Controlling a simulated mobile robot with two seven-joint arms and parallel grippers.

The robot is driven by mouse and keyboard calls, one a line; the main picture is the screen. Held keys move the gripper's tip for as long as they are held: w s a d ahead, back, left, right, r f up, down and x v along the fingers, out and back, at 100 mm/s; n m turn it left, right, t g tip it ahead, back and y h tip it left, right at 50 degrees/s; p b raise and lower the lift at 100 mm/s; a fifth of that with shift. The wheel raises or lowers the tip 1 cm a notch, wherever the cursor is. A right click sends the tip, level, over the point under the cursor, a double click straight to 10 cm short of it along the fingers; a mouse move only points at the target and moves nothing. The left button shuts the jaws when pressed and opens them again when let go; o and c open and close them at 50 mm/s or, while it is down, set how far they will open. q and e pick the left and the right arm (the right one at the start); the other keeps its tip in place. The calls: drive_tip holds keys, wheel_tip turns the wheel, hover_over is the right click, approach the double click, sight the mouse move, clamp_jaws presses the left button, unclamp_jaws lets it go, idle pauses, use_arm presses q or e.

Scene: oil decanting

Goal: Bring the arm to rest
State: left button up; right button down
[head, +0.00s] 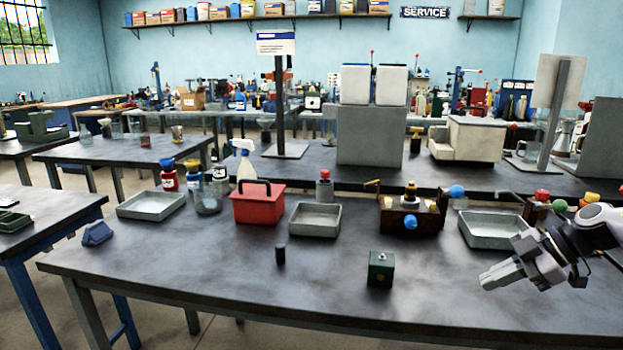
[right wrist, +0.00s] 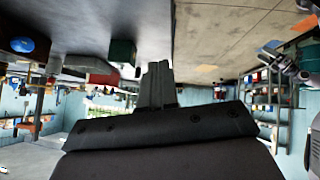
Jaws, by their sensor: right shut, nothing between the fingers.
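My right gripper (head: 502,276) is over the right part of the dark workbench (head: 200,250), in front of the right grey tray (head: 490,230). Its fingers are together with nothing between them, pointing left in the head view. In the right wrist view its shut fingers (right wrist: 157,85) show in the middle. A small dark green box (head: 381,269) stands on the bench to the left of the gripper, apart from it. A small black cylinder (head: 280,253) stands farther left. My left gripper is not in view.
A red toolbox (head: 258,204), a left grey tray (head: 151,205), a middle grey tray (head: 315,219) and a brown device with a blue knob (head: 411,215) line the bench's back. Bottles and a glass beaker (head: 207,202) stand at the back left.

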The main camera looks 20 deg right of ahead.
drive_tip(key=a+f, duration=0.2)
drive_tip(key=f, duration=0.1)
drive_tip(key=a+f+t+y, duration=0.1)
drive_tip(key=a+f, duration=0.1)
drive_tip(key=f, duration=0.1)
drive_tip(key=a+f+t, duration=0.1)
drive_tip(key=a+f, duration=0.1)
drive_tip(key=f, duration=0.1)
drive_tip(key=shift+s+f+m+y, duration=0.2)
drive_tip(key=shift+f+m+y, duration=0.15)
drive_tip(key=shift+m+y, duration=0.05)
drive_tip(key=s+a+f+m+h, duration=0.2)
drive_tip(key=s+a+f+m, duration=0.1)
drive_tip(key=a, duration=0.5)
drive_tip(key=s+a+f+m+t+h+p, duration=0.1)
drive_tip(key=s+a+f+m+h, duration=0.1)
drive_tip(key=s+a+f, duration=0.3)
drive_tip(key=s+a+f+m+t+h, duration=0.1)
drive_tip(key=s+a+f+m, duration=0.3)
drive_tip(key=a+f, duration=0.4)
drive_tip(key=a+m+h, duration=0.1)
drive_tip(key=a, duration=0.3)
drive_tip(key=shift+s+f, duration=0.2)
drive_tip(key=shift+f, duration=0.2)
